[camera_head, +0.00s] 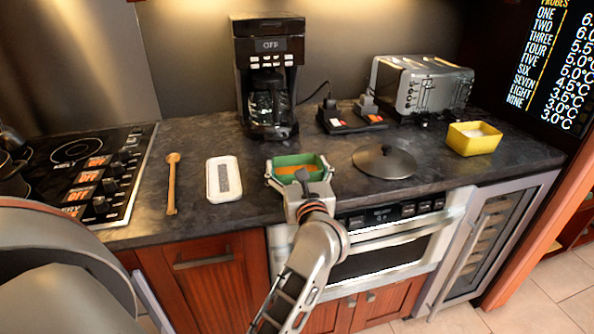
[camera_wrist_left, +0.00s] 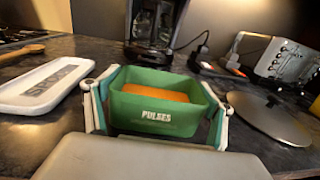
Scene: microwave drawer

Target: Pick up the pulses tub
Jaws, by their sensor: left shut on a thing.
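The pulses tub is a green open tub (camera_head: 299,160) with orange contents, at the front of the dark counter in the head view. In the left wrist view the tub (camera_wrist_left: 158,113) shows the white word PULSES on its front wall. My left gripper (camera_head: 300,178) reaches it from the front, with one finger on each side of the tub. In the left wrist view the fingers of the gripper (camera_wrist_left: 157,112) press on its left and right walls, so it is shut on the tub. I cannot tell whether the tub is clear of the counter. My right gripper is not in view.
A white labelled dish (camera_head: 223,179) and a wooden spoon (camera_head: 172,183) lie left of the tub. A round dark lid (camera_head: 384,160) lies to the right, with a yellow tub (camera_head: 474,138) beyond. A coffee maker (camera_head: 268,78) and toaster (camera_head: 421,88) stand behind.

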